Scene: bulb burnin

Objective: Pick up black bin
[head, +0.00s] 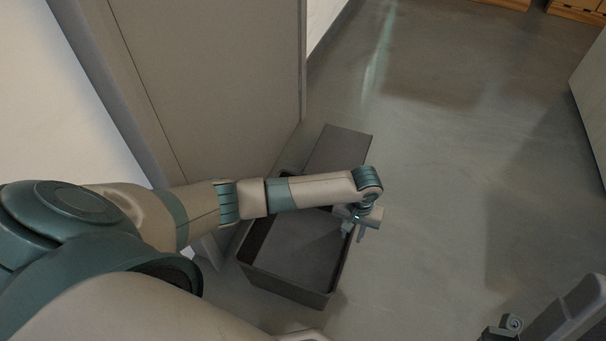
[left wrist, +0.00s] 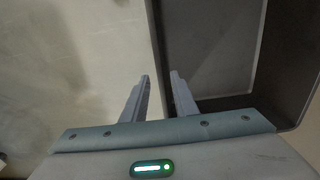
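The black bin (head: 290,285) is an open, dark rectangular box on the floor, and its inside looks empty. My left arm crosses over it and hides part of its far side. My left gripper (head: 354,232) is at the bin's right rim in the head view. In the left wrist view, the gripper (left wrist: 159,76) is open, with its two fingers apart on either side of the bin's rim line (left wrist: 156,40). One finger is over the floor side and the other over the bin side. I cannot tell whether they touch the wall.
A dark flat-topped piece (head: 340,150) lies just behind the bin. A tall grey-brown panel (head: 215,80) stands close on the left. The floor (head: 450,180) to the right is clear. A pale cabinet side (head: 592,90) is at the far right edge.

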